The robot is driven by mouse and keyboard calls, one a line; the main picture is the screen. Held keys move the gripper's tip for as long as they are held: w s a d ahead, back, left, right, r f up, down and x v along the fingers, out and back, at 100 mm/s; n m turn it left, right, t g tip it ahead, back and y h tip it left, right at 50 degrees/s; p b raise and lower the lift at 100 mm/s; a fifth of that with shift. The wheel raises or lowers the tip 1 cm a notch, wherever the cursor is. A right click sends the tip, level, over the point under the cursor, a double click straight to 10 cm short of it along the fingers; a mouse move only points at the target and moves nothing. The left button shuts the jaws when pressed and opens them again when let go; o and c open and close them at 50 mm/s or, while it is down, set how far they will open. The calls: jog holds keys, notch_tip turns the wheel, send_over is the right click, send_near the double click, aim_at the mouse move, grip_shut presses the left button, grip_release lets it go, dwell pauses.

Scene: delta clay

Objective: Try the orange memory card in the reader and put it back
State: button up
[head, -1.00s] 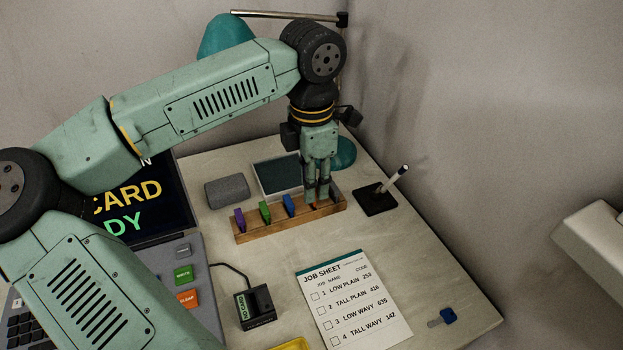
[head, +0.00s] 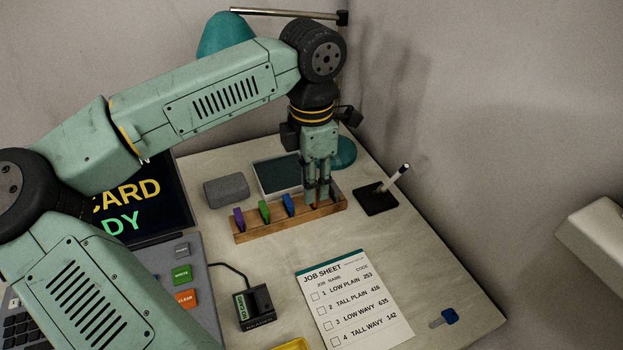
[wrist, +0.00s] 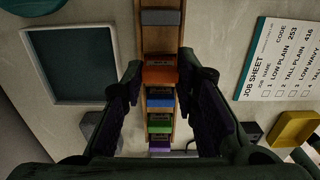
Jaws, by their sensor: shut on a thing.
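The orange memory card (wrist: 160,74) is between my fingertips in the wrist view, and my gripper (wrist: 158,82) is shut on it. In the head view my gripper (head: 317,197) points down at the right part of the wooden card rack (head: 335,204), and its fingers hide most of the card. I cannot tell whether the card's lower end is in its slot. Blue (head: 289,205), green (head: 265,211) and purple (head: 239,219) cards stand in the rack to the left. The black card reader (head: 256,305), with a cable, sits nearer the front.
A job sheet (head: 355,305) lies right of the reader. A pen stands in a dark holder (head: 377,200) right of the rack. A framed tray (head: 275,176) and a grey block (head: 226,191) are behind the rack. A laptop-like console (head: 183,250) is at left.

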jog(key=shift+f+b, duration=0.6)
jog(key=shift+f, duration=0.1)
jog(key=o, duration=0.9)
jog(key=shift+o, duration=0.2)
jog(key=shift+o, duration=1.3)
jog(key=shift+r+p, duration=2.1)
jog(key=shift+r, duration=1.4)
